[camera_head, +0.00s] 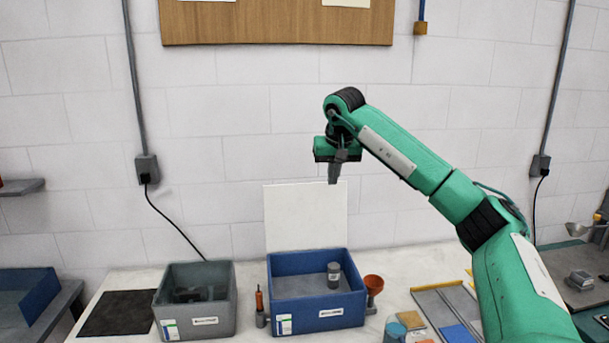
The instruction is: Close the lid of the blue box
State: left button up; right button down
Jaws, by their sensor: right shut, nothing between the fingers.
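The blue box (318,316) stands on the white table, with a grey cylinder (334,275) inside it. Its white lid (304,217) stands upright at the box's back edge, so the box is open. My right gripper (334,180) points down in front of the lid's upper right part in the picture, well above the box. Its fingers are together and hold nothing. I cannot tell whether it touches the lid. My left gripper is not in view.
A grey box (195,318) with dark items stands left of the blue box, with an orange-handled tool (259,302) between them. An orange funnel (374,284) stands close on the right. A grey tray (447,307) lies farther right. A black mat (117,313) lies at left.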

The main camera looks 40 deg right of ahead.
aim_at(303, 215)
jog(key=i+l, duration=0.55)
jog(key=i, duration=0.15)
jog(key=i+l, duration=0.55)
jog(key=i, duration=0.1)
